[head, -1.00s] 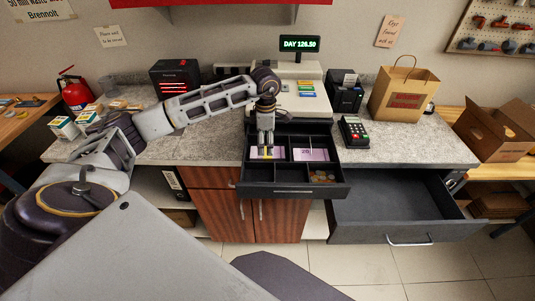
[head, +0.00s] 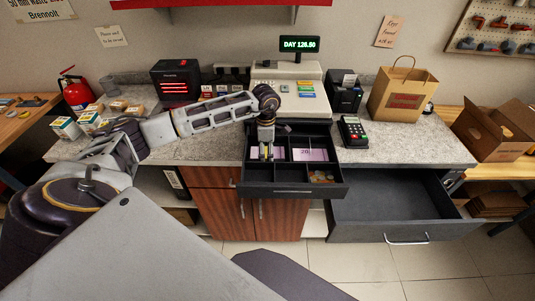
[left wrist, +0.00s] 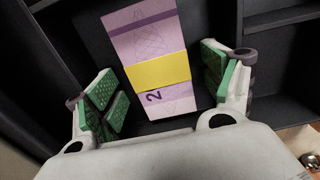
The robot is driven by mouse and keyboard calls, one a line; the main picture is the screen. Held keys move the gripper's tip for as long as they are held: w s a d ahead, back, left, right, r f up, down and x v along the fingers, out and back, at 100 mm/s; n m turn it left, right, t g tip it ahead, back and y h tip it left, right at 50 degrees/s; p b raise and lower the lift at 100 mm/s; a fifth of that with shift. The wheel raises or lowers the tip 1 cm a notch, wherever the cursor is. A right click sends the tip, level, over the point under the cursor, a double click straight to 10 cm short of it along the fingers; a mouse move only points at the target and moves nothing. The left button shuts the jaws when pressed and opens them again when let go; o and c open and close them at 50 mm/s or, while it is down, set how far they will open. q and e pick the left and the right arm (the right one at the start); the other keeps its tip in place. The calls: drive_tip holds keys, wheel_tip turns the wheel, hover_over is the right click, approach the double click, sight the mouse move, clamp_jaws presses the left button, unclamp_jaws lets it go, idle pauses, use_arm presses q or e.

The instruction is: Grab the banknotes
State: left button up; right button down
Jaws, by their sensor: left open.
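A bundle of purple banknotes (head: 256,154) with a yellow band lies in a left compartment of the open cash drawer (head: 291,190). My left gripper (head: 266,156) points down into that compartment. In the left wrist view the banded bundle (left wrist: 152,60) lies between the open green-padded fingers of my left gripper (left wrist: 158,98), with a gap on each side. The fingers partly hide the bundle in the head view. A second purple note stack (head: 314,155) lies in the compartment to the right. My right gripper is not in view.
Coins (head: 321,176) lie in a front right compartment. The drawer's dark dividers stand close around the gripper. The cash register (head: 286,88) is behind, a card terminal (head: 353,131) to the right. A large empty drawer (head: 390,205) is open at lower right.

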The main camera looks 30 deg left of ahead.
sight(266, 152)
use_arm(q)
drive_tip(key=c, duration=0.9)
drive_tip(key=shift+c, duration=1)
drive_tip(key=shift+r, duration=0.1)
wheel_tip(266, 152, up, 8)
drive_tip(key=shift+f+b, duration=0.1)
drive_tip(key=shift+b, duration=0.7)
drive_tip(key=shift+r, duration=1.05)
